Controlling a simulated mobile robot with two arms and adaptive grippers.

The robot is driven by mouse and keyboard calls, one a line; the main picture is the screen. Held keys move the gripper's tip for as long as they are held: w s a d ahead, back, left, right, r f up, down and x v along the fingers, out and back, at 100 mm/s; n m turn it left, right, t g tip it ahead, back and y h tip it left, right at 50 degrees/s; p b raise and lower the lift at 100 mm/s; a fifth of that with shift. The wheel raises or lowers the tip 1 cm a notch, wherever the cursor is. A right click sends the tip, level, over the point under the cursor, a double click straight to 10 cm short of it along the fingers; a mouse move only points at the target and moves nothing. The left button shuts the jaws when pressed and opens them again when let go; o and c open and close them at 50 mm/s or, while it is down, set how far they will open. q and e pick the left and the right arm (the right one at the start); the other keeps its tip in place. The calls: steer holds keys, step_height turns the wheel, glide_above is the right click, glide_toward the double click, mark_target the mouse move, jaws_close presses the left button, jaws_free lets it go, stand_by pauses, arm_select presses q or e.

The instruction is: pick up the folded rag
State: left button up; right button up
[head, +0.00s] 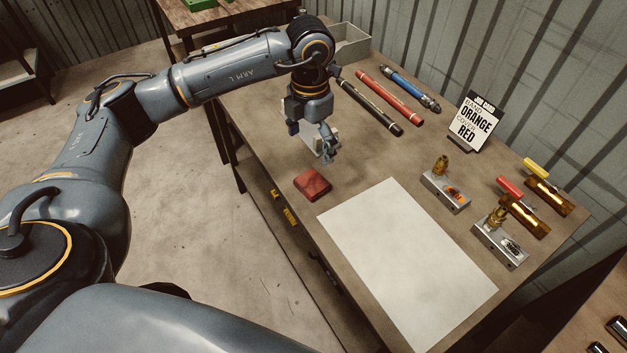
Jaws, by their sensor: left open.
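The folded rag (312,185) is a small red square pad lying on the brown workbench (262,125), near its left edge. My left gripper (328,152) hangs from the arm that comes in from the left. It is above the bench, just beyond the rag and slightly to its right in the picture. The rag is in plain view and apart from the gripper. My right gripper does not show.
A white sheet (405,265) covers the near part of the bench. A sign (474,122) reads "BAND ORANGE, COVER RED". A grey bin (350,45) is far back.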

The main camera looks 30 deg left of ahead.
arm_select(q)
steer(key=p, duration=0.1)
glide_above(312, 181)
steer(key=f, duration=0.5)
steer(key=shift+w+a+f, duration=0.15)
steer(key=shift+a+f, duration=0.05)
steer(key=shift+a, duration=0.05)
steer(key=shift+d+f+p, duration=0.15)
steer(key=shift+f+p, duration=0.25)
steer(key=shift+f, duration=0.1)
steer(key=f, duration=0.2)
steer(key=f+p, duration=0.1)
steer(key=shift+s+d+f+p, duration=0.15)
steer(key=shift+s+f+p, duration=0.05)
steer(key=shift+f+p, duration=0.15)
steer(key=shift+f, duration=0.4)
steer(key=c, duration=1.1)
